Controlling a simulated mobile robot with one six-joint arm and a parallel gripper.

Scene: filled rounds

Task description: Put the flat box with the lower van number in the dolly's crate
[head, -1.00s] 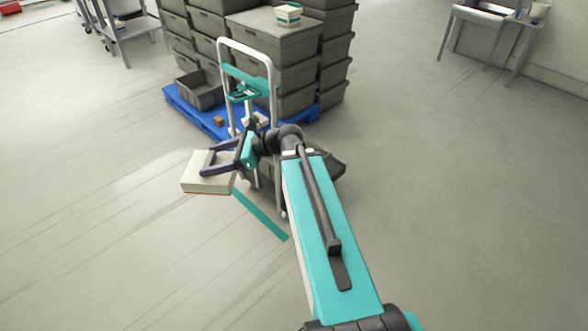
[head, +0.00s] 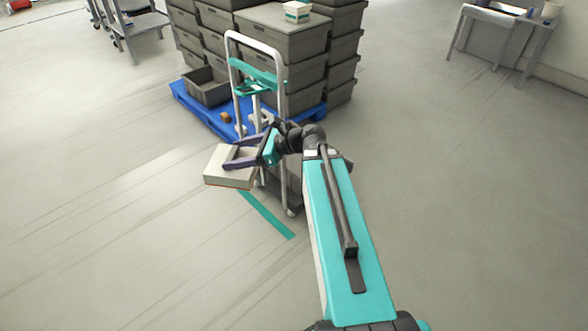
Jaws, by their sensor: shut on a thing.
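My gripper (head: 236,156) is shut on a flat white box (head: 228,172), which it holds out to the left of the dolly. Any van number on the box is too small to read. The dolly (head: 284,95) has a white tubular handle frame with a teal panel and stands in front of the blue pallet.
Stacked grey crates (head: 270,40) stand on a blue pallet (head: 196,113), with an open crate (head: 207,88) at its left. A teal floor strip (head: 268,215) lies near the dolly. A table (head: 500,28) stands at the right.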

